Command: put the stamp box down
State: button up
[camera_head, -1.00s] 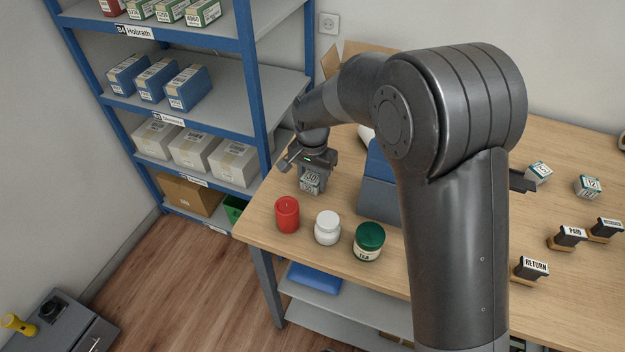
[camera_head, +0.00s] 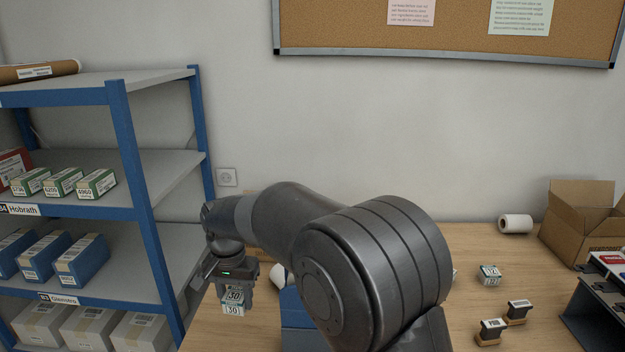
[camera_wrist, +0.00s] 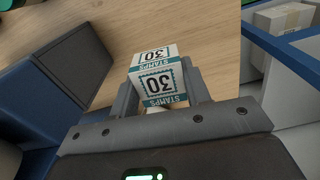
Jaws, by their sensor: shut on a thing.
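The stamp box is a small white and teal cube marked 30. In the wrist view the stamp box (camera_wrist: 157,82) sits between the two fingers of my gripper (camera_wrist: 160,95), which is shut on it. In the head view the stamp box (camera_head: 234,300) hangs under my gripper (camera_head: 235,290) at the left end of the wooden counter (camera_head: 262,325). I cannot tell whether its underside touches the counter.
A blue shelf rack (camera_head: 135,170) with boxes stands close at the left. A blue object (camera_head: 298,320) is right of my gripper, partly hidden by my arm. Another stamp box (camera_head: 489,275), stamps (camera_head: 516,312) and an open carton (camera_head: 582,220) are farther right.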

jog(key=w+d+r, duration=0.3)
jog(key=w+d, duration=0.2)
jog(key=d, duration=0.3)
jog(key=w+d+r, duration=0.3)
jog(key=w+d, duration=0.3)
jog(key=d, duration=0.2)
jog(key=s+d+r+n, duration=0.1)
jog(key=s+d, duration=0.2)
jog(key=d, duration=2.3)
jog(key=w+a+f, duration=0.2)
jog(key=w+f, duration=0.2)
jog(key=w+a+f, duration=0.2)
jog(key=w+f, duration=0.2)
jog(key=w+a+f, duration=0.3)
jog(key=w+f, duration=0.1)
jog(key=w, duration=0.1)
jog(key=shift+f, duration=0.15)
